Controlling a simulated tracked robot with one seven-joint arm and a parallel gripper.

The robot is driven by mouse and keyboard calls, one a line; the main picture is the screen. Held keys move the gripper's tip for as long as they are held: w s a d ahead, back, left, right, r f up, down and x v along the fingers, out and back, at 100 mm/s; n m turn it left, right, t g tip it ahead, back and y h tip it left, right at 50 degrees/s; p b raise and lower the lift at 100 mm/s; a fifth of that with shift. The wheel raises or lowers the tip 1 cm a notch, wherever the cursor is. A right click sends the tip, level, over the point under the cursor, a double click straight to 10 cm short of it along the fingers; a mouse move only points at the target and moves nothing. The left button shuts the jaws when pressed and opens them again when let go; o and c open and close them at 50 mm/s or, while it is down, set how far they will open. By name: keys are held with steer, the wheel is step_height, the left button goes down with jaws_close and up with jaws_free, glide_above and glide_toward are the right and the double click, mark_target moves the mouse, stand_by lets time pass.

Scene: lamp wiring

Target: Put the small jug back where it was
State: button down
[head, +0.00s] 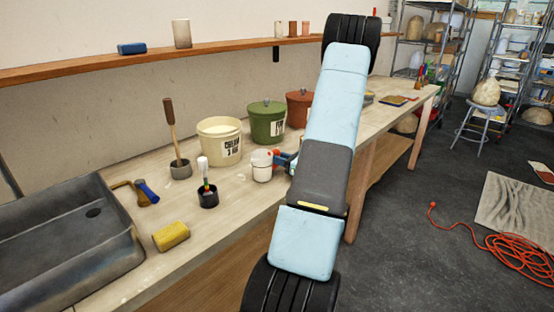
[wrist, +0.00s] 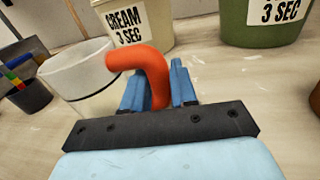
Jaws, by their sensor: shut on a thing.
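The small jug (head: 262,166) is white with an orange-red handle. It is upright at the workbench, in front of the cream bucket. My gripper (head: 284,160) reaches it from the right and is shut on its handle. In the wrist view the jug (wrist: 78,75) is at the left, and its curved handle (wrist: 150,65) runs down between the blue fingers of my gripper (wrist: 160,95). The jug's base is partly hidden in the wrist view, and I cannot tell whether it touches the bench.
A cream bucket (head: 219,142), a green bucket (head: 267,122) and a terracotta bucket (head: 299,108) stand behind. A black cup with tools (head: 208,196) is left of the jug. A yellow sponge (head: 171,236) and a sink (head: 60,245) are further left. Bench space in front of the jug is clear.

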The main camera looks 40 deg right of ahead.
steer(key=shift+f, duration=0.1)
steer(key=c, duration=0.9)
jaws_free()
steer(key=v, duration=1.2)
steer(key=shift+a, duration=0.1)
